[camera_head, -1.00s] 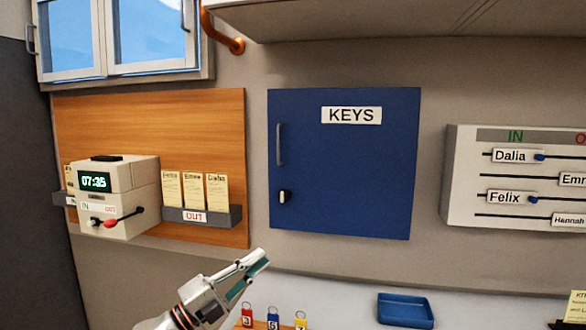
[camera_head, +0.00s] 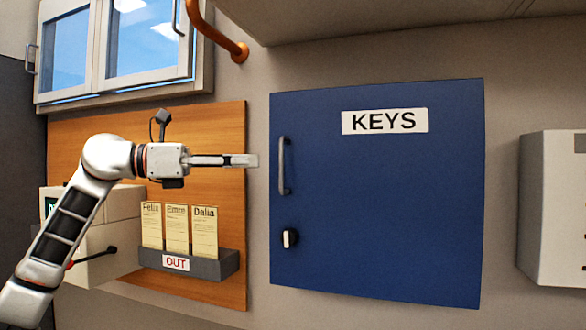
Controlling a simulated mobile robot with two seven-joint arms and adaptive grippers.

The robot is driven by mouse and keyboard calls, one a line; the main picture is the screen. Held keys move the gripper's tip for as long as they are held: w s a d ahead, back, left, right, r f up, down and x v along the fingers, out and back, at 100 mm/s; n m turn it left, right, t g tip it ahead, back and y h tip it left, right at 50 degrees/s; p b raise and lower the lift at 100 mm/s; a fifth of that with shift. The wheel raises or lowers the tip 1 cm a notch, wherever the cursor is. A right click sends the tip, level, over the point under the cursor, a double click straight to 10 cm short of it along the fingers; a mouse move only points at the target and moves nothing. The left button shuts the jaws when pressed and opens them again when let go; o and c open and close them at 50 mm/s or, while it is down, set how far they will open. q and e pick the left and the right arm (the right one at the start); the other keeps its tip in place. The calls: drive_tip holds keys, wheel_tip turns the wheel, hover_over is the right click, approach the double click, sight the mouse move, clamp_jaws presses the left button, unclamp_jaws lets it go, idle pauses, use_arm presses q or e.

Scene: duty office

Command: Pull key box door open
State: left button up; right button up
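The blue key box door (camera_head: 390,210) with a KEYS label is shut and fills the middle right of the view. Its vertical grey handle (camera_head: 282,166) is on the door's left side. A small knob (camera_head: 290,238) sits below the handle. My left gripper (camera_head: 256,160) points right at handle height, a little left of the handle, with a gap in the picture. I see its fingers from the side, so whether they are apart or closed does not show. My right gripper is not in view.
A wooden board (camera_head: 215,125) with an OUT card rack (camera_head: 205,265) is behind and below my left arm. A white time clock (camera_head: 100,255) is partly hidden by the arm. An orange pipe (camera_head: 225,38) is above.

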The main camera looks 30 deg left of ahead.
sight(281, 186)
use_arm(q)
drive_tip(key=p+x, duration=0.1)
drive_tip(key=x, duration=0.6)
drive_tip(key=shift+d, duration=0.3)
